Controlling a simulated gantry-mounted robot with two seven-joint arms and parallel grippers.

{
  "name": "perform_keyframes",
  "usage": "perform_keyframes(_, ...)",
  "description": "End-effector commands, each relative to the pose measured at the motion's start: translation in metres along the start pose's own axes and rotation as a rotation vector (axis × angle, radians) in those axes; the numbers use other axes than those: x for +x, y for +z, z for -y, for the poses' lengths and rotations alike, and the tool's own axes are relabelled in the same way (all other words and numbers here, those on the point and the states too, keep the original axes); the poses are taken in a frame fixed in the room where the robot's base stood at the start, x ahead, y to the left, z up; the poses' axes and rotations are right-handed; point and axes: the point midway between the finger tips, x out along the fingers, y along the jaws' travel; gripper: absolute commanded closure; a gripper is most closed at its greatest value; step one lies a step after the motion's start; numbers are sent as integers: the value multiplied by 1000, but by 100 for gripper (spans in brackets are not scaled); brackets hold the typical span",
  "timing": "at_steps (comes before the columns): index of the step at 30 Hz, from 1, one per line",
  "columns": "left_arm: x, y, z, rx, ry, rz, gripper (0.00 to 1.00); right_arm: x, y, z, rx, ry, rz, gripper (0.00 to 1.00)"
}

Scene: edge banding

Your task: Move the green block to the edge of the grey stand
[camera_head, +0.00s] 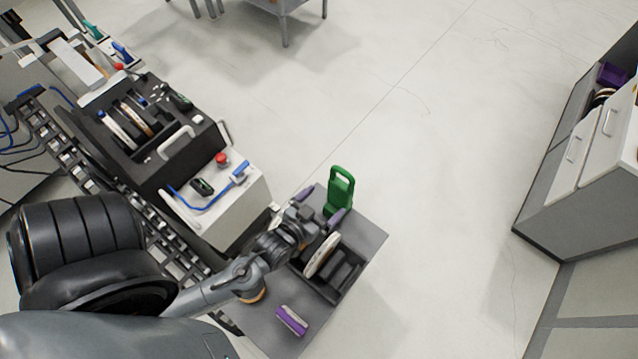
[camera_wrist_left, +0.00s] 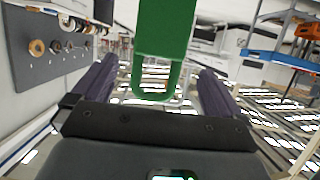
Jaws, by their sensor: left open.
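The green block (camera_head: 342,187), with a loop handle at its top, stands upright at the far end of the grey stand (camera_head: 366,225). My left gripper (camera_head: 321,205) is open, with its two purple-grey fingers spread on the near side of the block. In the left wrist view the green block (camera_wrist_left: 165,32) shows ahead, between the lines of the open fingers of the left gripper (camera_wrist_left: 158,85). Whether a finger touches it I cannot tell. The block's base is partly hidden by the gripper. My right gripper is not in view.
A black holder (camera_head: 345,280) with a white roll (camera_head: 322,255) sits on the stand near my left wrist. A purple and white block (camera_head: 291,320) lies at the near end. A machine with a white panel (camera_head: 230,205) stands left. The floor right of the stand is clear.

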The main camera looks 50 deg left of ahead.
Motion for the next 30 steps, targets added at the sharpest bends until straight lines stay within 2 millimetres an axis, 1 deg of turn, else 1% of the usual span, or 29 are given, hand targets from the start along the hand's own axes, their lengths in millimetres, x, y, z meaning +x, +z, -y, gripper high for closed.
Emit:
perform_keyframes(2,-5,0,-1,0,5,10,0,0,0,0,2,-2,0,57)
perform_keyframes(5,-8,0,-6,1,26,51,0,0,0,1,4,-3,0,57)
perform_keyframes(8,-8,1,-15,9,70,140,0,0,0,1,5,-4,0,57)
perform_keyframes(11,-13,3,-27,32,130,267,0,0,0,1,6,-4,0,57)
perform_keyframes(14,-24,6,-36,77,188,413,0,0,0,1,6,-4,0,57)
perform_keyframes(16,-36,8,-40,117,219,514,0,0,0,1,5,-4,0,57)
perform_keyframes(21,-66,10,-38,223,258,722,0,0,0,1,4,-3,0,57)
perform_keyframes(24,-81,10,-33,272,263,805,0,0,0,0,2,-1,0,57)
perform_keyframes(27,-91,10,-29,304,262,859,0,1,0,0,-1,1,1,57)
perform_keyframes(30,-96,10,-27,320,261,886,0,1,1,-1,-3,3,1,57)
